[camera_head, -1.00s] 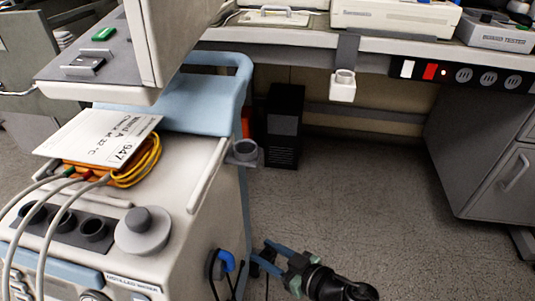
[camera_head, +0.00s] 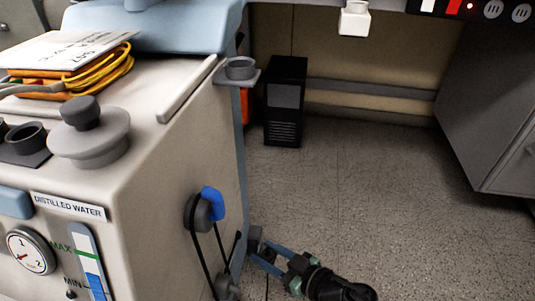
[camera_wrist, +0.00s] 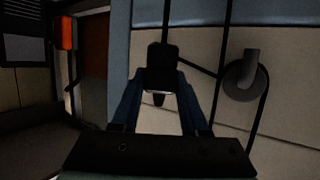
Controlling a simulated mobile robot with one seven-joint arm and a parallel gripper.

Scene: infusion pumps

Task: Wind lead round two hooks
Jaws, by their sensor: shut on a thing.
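The upper hook (camera_head: 198,213) is a grey round peg on the side of the white machine, with a blue piece (camera_head: 212,203) at it. The lower hook (camera_head: 227,288) is a grey peg near the bottom edge. The black lead (camera_head: 197,250) runs down between the hooks. My gripper (camera_head: 261,249) is right of them, beside the machine's side, shut on a dark plug (camera_head: 254,238). The wrist view shows this black plug (camera_wrist: 161,66) between my blue fingers, with lead leaving it. There, lead passes round one grey hook (camera_wrist: 242,76); which hook is unclear.
The white machine (camera_head: 150,215) fills the left, with a small grey cup holder (camera_head: 239,72) on its upper corner. A black box (camera_head: 286,105) stands on the floor behind. A grey cabinet (camera_head: 490,120) is at right. The floor between is open.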

